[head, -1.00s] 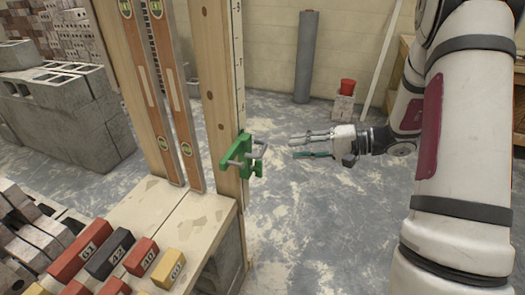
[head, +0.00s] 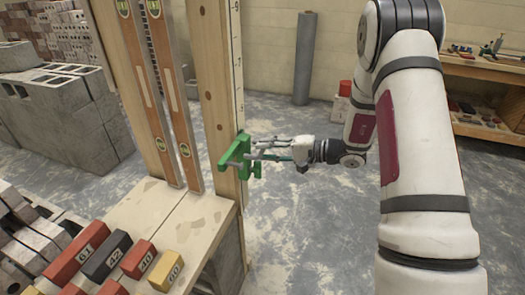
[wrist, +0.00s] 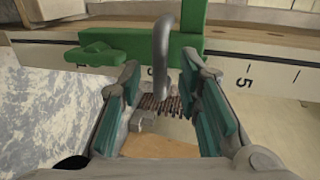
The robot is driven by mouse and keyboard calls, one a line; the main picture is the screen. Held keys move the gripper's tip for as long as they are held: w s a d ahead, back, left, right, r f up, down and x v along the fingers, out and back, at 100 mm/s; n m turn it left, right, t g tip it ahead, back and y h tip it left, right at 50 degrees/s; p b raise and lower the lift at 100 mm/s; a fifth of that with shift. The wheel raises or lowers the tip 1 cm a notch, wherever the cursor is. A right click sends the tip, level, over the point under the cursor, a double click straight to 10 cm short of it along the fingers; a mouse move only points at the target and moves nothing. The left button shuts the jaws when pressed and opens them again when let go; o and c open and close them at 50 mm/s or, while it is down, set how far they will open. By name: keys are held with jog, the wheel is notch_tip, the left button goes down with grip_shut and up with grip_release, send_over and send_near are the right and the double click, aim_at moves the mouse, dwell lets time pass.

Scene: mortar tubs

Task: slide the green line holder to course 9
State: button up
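The green line holder (head: 232,152) is clamped around the wooden pole (head: 214,95) that carries a numbered scale strip. In the wrist view the green holder (wrist: 150,44) crosses the strip, with a 5 printed to its right; the course at its edge is not clear. A grey bent rod (wrist: 163,50) stands out from the holder. My gripper (head: 262,150) is at the holder's right side in the head view. In the wrist view my gripper (wrist: 165,100) is open, its teal-padded fingers on either side of the rod, with gaps visible.
Two spirit levels (head: 180,110) lean beside the pole. Numbered red, dark and yellow blocks (head: 108,255) lie on the bench at lower left. Grey concrete blocks (head: 60,125) stand behind at left.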

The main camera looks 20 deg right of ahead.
jog(key=shift+x, duration=0.95)
grip_shut()
notch_tip(320, 180, up, 34)
jog(key=p, duration=0.7)
jog(key=shift+f+p, duration=0.15)
jog(key=shift+p, duration=0.15)
grip_release()
